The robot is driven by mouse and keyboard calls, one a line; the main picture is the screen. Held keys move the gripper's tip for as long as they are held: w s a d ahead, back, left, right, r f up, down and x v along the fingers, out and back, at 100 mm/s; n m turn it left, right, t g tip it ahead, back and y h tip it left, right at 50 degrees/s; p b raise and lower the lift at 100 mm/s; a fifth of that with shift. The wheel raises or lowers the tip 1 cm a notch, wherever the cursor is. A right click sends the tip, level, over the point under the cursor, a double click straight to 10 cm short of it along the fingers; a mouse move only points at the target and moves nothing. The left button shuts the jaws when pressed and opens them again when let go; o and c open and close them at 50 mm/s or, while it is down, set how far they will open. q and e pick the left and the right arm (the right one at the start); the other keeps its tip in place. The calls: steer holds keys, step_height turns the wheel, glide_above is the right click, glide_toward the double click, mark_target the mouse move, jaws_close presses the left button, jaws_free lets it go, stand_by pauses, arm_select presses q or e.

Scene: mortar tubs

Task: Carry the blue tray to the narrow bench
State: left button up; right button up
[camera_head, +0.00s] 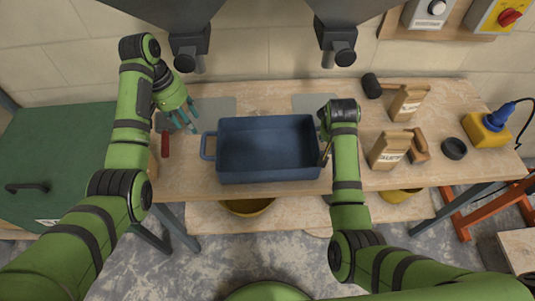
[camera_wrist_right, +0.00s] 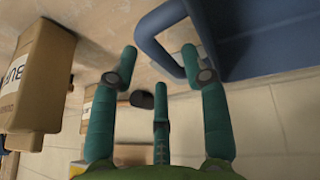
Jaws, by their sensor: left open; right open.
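The blue tray (camera_head: 268,176) sits level and looks empty on a wooden workbench (camera_head: 180,185). Its left loop handle (camera_head: 206,146) shows clearly; my right arm largely hides its right end. My left gripper (camera_head: 184,121) is open and empty, up and left of the left handle, apart from it. My right gripper (camera_head: 325,150) is at the tray's right end, mostly hidden in the head view. In the right wrist view its open fingers (camera_wrist_right: 160,58) are spread around the tray's handle (camera_wrist_right: 153,42), not closed on it. I cannot tell which surface is the narrow bench.
Paper bags (camera_head: 388,151), a black-headed mallet (camera_head: 371,86), a black ring (camera_head: 454,148) and a yellow box (camera_head: 486,129) stand right of the tray. A red-handled tool (camera_head: 165,144) lies left. A green chest (camera_head: 60,150) stands far left. A wooden top (camera_head: 519,250) shows lower right.

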steer(key=shift+v, duration=2.4)
